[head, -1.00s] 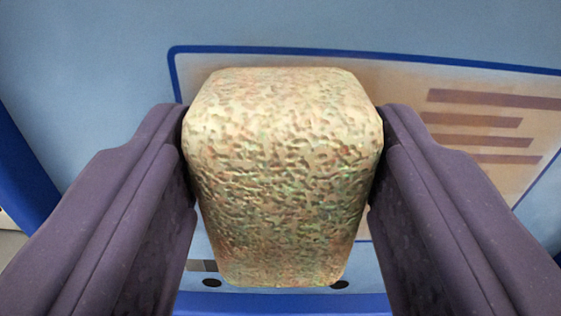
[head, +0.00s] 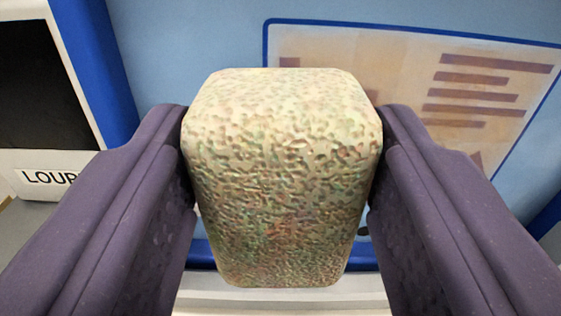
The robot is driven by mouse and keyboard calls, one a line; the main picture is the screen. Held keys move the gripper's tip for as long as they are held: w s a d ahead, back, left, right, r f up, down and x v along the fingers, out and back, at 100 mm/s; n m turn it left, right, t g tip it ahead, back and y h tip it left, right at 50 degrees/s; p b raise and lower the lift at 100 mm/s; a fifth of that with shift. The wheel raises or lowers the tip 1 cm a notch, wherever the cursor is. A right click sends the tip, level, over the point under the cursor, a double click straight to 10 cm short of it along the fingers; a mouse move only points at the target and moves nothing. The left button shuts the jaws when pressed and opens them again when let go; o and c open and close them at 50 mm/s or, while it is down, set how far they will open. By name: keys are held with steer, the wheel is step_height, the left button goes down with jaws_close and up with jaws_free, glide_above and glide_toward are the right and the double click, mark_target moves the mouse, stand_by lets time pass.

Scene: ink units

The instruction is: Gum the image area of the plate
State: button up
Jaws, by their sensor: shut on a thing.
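My gripper (head: 282,135) is shut on a yellowish, pitted sponge (head: 280,180), one finger on each side of it. The sponge fills the middle of the view and hides what lies under it. Behind it lies the light blue plate (head: 190,60) with a darker blue edge. The image area (head: 400,75) is a tan patch inside a blue outline, with several brown bars on it. It shows above and to the right of the sponge, and its lower left part is hidden. I cannot tell whether the sponge touches the plate.
At the left is a white unit with a black panel (head: 45,90) and a label (head: 48,177) reading "LOUP", its end hidden by my finger. A blue raised edge (head: 95,70) runs between it and the plate. A pale strip (head: 200,285) lies below the plate's near blue edge.

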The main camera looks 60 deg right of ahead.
steer(key=shift+v, duration=0.75)
steer(key=shift+p+v, duration=0.35)
steer(key=shift+v, duration=1.2)
steer(key=shift+d, duration=0.1)
